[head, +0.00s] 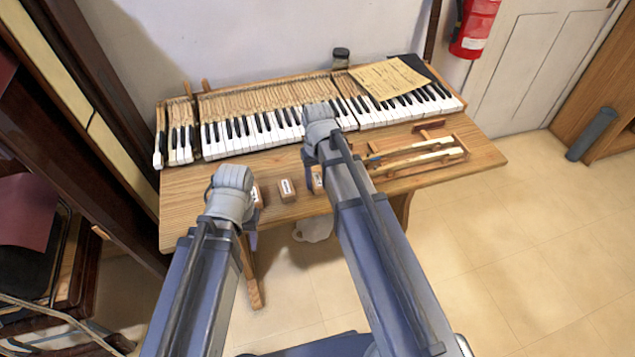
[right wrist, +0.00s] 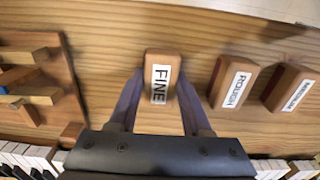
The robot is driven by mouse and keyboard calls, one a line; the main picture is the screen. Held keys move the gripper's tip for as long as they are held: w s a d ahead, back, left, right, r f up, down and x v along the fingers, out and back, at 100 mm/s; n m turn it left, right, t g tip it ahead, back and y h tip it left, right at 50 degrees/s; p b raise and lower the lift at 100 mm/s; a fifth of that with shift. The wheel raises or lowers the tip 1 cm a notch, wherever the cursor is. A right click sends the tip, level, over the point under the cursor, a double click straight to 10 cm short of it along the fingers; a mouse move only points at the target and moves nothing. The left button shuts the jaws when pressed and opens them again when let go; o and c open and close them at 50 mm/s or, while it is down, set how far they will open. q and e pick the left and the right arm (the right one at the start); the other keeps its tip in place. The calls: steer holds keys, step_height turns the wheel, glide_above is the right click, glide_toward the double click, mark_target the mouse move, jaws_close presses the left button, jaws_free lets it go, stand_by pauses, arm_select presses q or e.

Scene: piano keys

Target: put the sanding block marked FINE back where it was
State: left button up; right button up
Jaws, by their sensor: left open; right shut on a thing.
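The FINE sanding block (right wrist: 161,78) is a small brown block with a white label, seen between the two fingers of my right gripper (right wrist: 160,100). The gripper is shut on it; I cannot tell whether the block touches the tabletop. In the head view the block (head: 318,182) shows partly beside my right gripper (head: 312,184). The ROUGH block (right wrist: 233,82) and the MEDIUM block (right wrist: 288,87) lie to its right in the wrist view, apart from it. My left gripper (head: 252,238) is open near the table's front edge, mostly hidden by its own arm.
The wooden table (head: 200,205) carries a piano keyboard (head: 270,130) along its back. A wooden tray (head: 420,158) with key sticks lies to the right of the blocks. A yellow sheet (head: 388,78) covers some right-hand keys. Bare wood shows at the front left.

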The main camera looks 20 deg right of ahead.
mark_target(318, 179)
steer(key=o, duration=0.7)
steer(key=shift+f, duration=0.15)
steer(key=o, duration=0.5)
step_height(318, 179, up, 12)
steer(key=r+p, duration=0.1)
steer(key=p, duration=1.1)
steer(key=s+a+n, duration=0.1)
steer(key=s+a, duration=0.2)
steer(key=s, duration=0.1)
steer(key=s+a+n, duration=0.1)
steer(key=s+a, duration=0.3)
steer(key=s, duration=0.1)
steer(key=s+a+n+h, duration=0.1)
steer(key=s+a, duration=0.2)
steer(key=s, duration=0.2)
steer(key=shift+s+a+f, duration=0.15)
steer(key=shift+a+f, duration=0.05)
steer(key=shift+a, duration=0.05)
